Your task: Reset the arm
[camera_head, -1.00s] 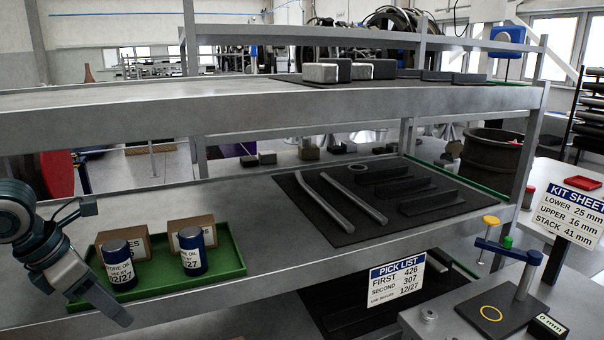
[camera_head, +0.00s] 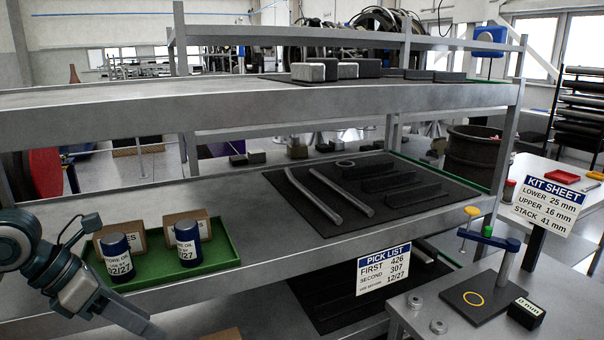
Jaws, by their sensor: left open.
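My left arm comes in from the left edge in the head view. Its gripper (camera_head: 140,322) points down and to the right, in front of the shelf's front edge and below the green tray (camera_head: 190,272). The jaws are open, and I see nothing between them. The gripper is apart from the tray and its contents. My right gripper is out of view.
The tray holds two blue oil cans (camera_head: 117,258) and two cardboard boxes (camera_head: 187,222). A black mat (camera_head: 400,206) with grey bars lies on the same shelf. A pick list (camera_head: 383,270) hangs at the shelf front. A bench with a press (camera_head: 500,262) and kit sheet (camera_head: 553,203) stands right.

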